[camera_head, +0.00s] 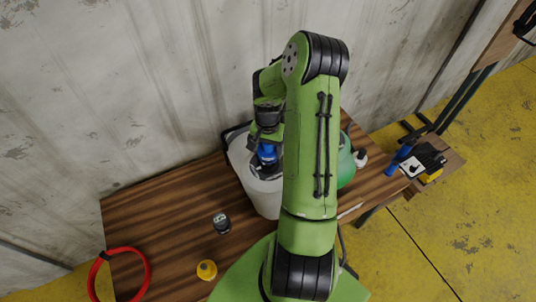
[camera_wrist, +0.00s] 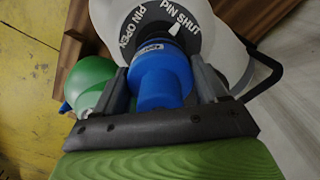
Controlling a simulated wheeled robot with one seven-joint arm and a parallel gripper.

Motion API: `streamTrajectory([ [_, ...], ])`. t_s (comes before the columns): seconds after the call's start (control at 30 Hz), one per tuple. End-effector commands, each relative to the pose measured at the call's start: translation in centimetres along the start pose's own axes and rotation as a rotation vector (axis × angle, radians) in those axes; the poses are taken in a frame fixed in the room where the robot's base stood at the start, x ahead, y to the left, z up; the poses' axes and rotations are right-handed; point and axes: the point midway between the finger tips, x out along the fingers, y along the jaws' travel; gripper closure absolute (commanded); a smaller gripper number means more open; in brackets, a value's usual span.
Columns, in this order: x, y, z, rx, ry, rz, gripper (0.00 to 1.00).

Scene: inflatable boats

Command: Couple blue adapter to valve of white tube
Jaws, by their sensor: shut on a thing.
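The blue adapter (camera_head: 267,153) is at the top of the white tube (camera_head: 268,205), and it shows large in the wrist view (camera_wrist: 160,80). My gripper (camera_wrist: 160,66) is shut on the blue adapter, one finger on each side. The adapter's far end meets or overlaps the dark valve plate (camera_wrist: 188,12) of the white tube, which is marked PIN SHUT and PIN OPEN. A small white pin (camera_wrist: 174,27) shows beside the adapter. The adapter hides the valve's middle, so I cannot tell whether they are joined.
A green rounded object (camera_wrist: 92,86) stands next to the white tube. On the wooden table (camera_head: 165,215) are a dark canister (camera_head: 221,222), a yellow object (camera_head: 207,269) and a red ring (camera_head: 147,268). A blue tool (camera_head: 397,159) is at right. My arm hides the table's middle.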

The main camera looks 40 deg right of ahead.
Motion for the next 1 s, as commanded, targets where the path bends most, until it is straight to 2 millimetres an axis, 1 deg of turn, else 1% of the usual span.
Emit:
streamTrajectory([
  [0.37, 0.0, 0.0, 0.2, 0.0, 0.0, -0.001, 0.6],
  [0.9, 2.5, 0.0, 0.1, 0.0, 0.0, 0.0, 0.6],
  [1.0, 2.5, 0.0, 0.1, 0.0, 0.0, -0.001, 0.6],
])
